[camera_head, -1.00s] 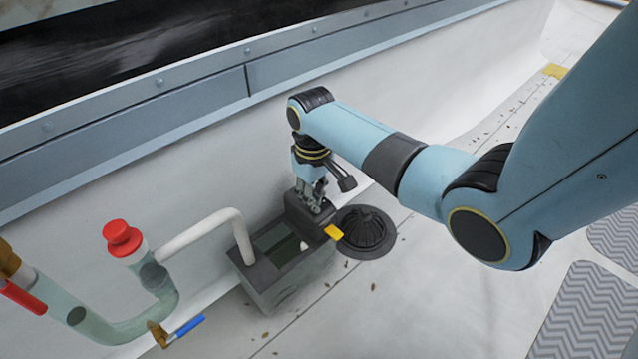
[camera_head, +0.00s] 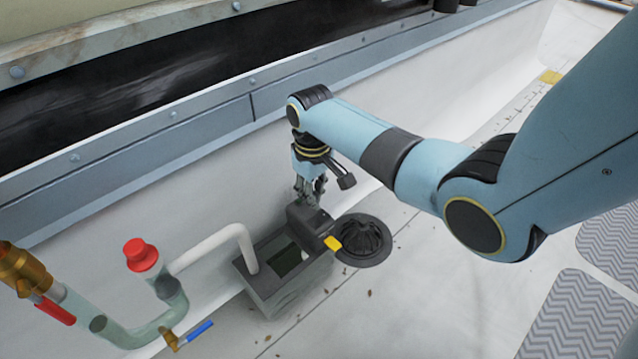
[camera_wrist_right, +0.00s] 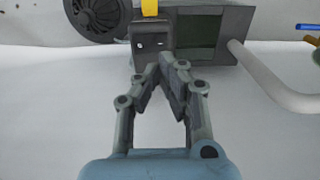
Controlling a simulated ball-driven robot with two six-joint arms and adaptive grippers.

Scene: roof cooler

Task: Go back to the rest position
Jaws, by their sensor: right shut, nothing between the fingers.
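My right gripper (camera_head: 309,190) hangs down at the back edge of a grey box (camera_head: 275,292), just above the dark block with a yellow tab (camera_head: 333,243) at the box's right end. In the right wrist view its fingertips (camera_wrist_right: 165,62) meet with nothing between them. The dark block (camera_wrist_right: 150,43) shows just beyond the tips there, apart from the fingers as far as I can tell. My left gripper is in no view.
A round black drain grate (camera_head: 366,238) lies right of the box. A white pipe (camera_head: 215,238) bends into the box. A red-capped pipe (camera_head: 140,254) and a blue-handled valve (camera_head: 199,330) stand at left. A white wall runs behind. The floor at front right is clear, with grey mats (camera_head: 570,315).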

